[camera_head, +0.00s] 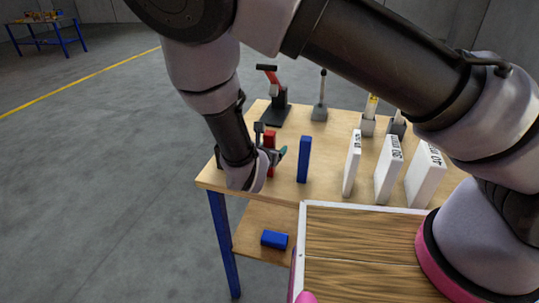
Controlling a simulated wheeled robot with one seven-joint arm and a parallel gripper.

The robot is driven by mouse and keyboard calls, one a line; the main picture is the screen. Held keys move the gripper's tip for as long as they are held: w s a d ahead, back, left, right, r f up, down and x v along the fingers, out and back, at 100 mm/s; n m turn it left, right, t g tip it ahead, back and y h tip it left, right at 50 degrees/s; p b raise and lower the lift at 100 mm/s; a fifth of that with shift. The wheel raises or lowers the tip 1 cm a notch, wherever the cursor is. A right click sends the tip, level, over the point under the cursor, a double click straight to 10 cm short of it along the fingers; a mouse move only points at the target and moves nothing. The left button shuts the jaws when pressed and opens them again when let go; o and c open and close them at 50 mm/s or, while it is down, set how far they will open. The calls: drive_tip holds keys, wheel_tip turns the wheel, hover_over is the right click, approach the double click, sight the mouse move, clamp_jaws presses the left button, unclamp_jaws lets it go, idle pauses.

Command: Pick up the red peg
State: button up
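The red peg (270,139) stands upright near the left end of the wooden table.
A blue peg (304,159) stands close to the right. White labelled blocks (388,169) stand farther right. A black stand with a red arm (274,102) and a grey holder (320,111) are behind. A blue block (274,239) lies on the lower shelf (250,247).

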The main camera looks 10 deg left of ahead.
clamp_jaws()
drive_tip(key=shift+r, duration=0.1)
